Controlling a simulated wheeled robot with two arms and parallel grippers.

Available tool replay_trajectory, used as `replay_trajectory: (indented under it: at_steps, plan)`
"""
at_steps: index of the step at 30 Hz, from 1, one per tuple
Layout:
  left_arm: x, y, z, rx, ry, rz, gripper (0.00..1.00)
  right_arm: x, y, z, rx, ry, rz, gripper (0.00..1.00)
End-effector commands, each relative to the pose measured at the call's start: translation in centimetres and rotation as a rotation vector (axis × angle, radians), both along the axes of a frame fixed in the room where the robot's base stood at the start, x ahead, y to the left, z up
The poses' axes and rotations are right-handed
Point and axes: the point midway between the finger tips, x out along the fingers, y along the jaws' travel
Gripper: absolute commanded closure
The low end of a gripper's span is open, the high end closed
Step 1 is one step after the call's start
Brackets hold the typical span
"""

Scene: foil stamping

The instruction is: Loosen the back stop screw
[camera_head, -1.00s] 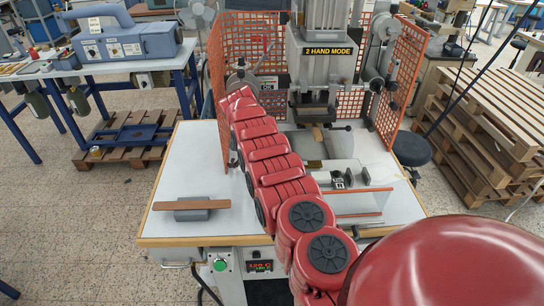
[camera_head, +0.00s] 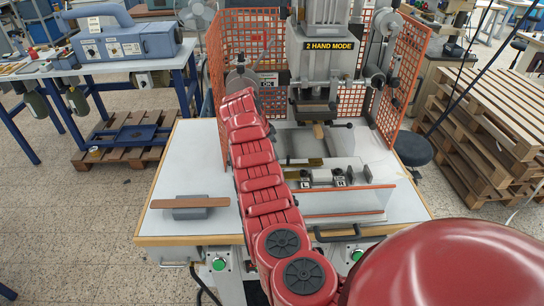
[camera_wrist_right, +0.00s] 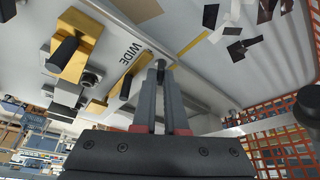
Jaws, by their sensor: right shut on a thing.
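In the right wrist view my right gripper (camera_wrist_right: 160,68) is shut, its two dark fingers close together at a small dark screw head (camera_wrist_right: 160,62), which they mostly hide. The screw stands at a pale plate (camera_wrist_right: 125,35) printed WIDE. A brass block with a black knob (camera_wrist_right: 75,47) is to the left, and a smaller brass piece (camera_wrist_right: 124,88) is close to the fingers. In the head view a brass bar (camera_head: 303,163) lies on the press bed. My red arm crosses the table there; its gripper is hidden. My left gripper is not in view.
The stamping press (camera_head: 325,60) stands at the back between orange mesh guards (camera_head: 402,75). A grey block with a wooden strip (camera_head: 190,203) sits at the table's left, with bare white surface (camera_head: 185,160) behind it. Dark and white scraps (camera_wrist_right: 235,30) show in the wrist view.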

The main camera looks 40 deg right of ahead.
Motion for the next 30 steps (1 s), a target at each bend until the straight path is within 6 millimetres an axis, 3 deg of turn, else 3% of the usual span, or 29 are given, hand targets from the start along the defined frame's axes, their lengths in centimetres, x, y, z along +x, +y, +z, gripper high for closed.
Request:
replay_trajectory:
  at_steps: [15,30]
  plan:
    - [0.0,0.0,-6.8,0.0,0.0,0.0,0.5,-0.2,-0.3,-0.6,-0.004,-0.005,0.437,1.0]
    - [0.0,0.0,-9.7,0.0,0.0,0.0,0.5,-0.5,-0.5,-0.2,-0.001,-0.001,0.91,1.0]
